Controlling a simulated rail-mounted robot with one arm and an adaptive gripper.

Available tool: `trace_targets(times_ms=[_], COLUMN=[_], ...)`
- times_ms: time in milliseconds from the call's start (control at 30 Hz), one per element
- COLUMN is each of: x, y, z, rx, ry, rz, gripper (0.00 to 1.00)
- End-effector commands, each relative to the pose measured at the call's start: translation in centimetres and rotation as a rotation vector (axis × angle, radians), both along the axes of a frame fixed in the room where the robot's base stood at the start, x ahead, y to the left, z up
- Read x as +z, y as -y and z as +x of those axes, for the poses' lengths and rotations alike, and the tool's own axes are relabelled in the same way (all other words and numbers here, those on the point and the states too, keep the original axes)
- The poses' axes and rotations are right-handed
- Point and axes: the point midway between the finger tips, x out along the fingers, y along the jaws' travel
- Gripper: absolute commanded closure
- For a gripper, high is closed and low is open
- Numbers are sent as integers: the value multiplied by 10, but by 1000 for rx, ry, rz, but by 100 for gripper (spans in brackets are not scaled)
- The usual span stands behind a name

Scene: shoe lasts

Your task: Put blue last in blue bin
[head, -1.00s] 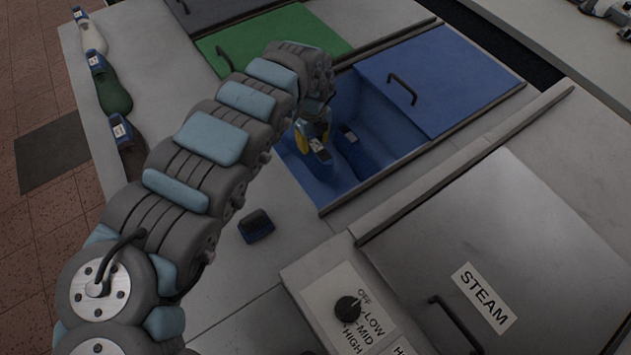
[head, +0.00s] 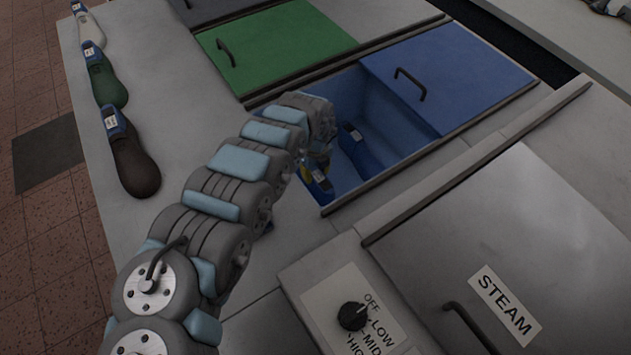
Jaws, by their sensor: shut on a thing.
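The blue bin (head: 384,163) stands open, with its blue lid (head: 455,75) slid back to the right. My gripper (head: 319,171) is inside the bin's opening near its front left side, partly hidden by my arm. It is shut on a blue last (head: 322,189), of which the blue top with a pale label shows. The lower part of this last is hidden, so I cannot tell whether it touches the bin floor.
White (head: 91,35), green (head: 110,88) and dark brown (head: 135,165) lasts lie along the counter's left edge. A closed green lid (head: 270,50) is behind the blue bin. A steam box (head: 480,240) with a knob (head: 352,316) is at the front right.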

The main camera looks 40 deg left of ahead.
Motion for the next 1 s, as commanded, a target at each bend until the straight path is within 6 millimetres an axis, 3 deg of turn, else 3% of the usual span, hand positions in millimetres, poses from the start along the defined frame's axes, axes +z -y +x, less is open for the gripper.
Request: trace_targets(times_ms=[367, 767, 800, 833, 867, 1000], x=[-40, -43, -43, -43, -43, -43], y=[1, 0, 0, 0, 0, 0], z=[1, 1, 0, 0, 0, 0], rx=[1, 0, 0, 1, 1, 1], ry=[3, 1, 1, 1, 1, 1], rz=[-2, 1, 0, 1, 0, 0], gripper=[100, 100, 56, 47, 40, 40])
